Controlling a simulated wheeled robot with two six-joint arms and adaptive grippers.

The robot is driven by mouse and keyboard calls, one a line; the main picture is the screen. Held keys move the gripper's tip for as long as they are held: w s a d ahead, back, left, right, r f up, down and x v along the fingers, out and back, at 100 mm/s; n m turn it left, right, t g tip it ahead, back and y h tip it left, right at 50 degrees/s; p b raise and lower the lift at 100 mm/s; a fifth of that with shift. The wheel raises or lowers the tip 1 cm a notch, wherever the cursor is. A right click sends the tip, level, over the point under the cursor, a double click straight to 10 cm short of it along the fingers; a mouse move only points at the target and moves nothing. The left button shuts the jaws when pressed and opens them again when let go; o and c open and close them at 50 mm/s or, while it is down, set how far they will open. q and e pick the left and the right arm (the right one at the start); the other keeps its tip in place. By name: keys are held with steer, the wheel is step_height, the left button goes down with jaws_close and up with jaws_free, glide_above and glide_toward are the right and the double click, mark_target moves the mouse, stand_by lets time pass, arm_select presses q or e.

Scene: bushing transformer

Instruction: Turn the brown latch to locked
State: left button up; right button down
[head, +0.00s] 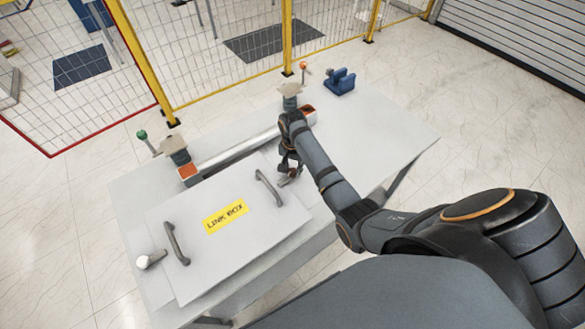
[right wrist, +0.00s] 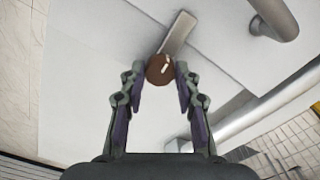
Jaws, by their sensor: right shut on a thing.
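The brown latch shows in the right wrist view as a round brown knob (right wrist: 160,69) with a white mark, and a flat grey bar runs up and right from it. My right gripper (head: 289,165) reaches down to the right edge of the link box lid (head: 262,228) in the head view. In the right wrist view my right gripper (right wrist: 160,78) has its two fingertips closed on either side of the brown knob. In the head view the gripper largely hides the latch. My left gripper is not in view.
Two grey handles (head: 270,188) (head: 176,243) stand up from the lid, on either side of a yellow label (head: 225,216). A white latch (head: 151,260) is at its left edge. A blue device (head: 341,81) stands at the table's back. The table's right side is clear.

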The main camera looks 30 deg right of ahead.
mark_target(293, 171)
steer(key=shift+m, duration=0.5)
steer(key=c, duration=1)
jaws_free()
steer(key=shift+o, duration=0.2)
steer(key=shift+r, duration=0.1)
step_height(293, 171, up, 12)
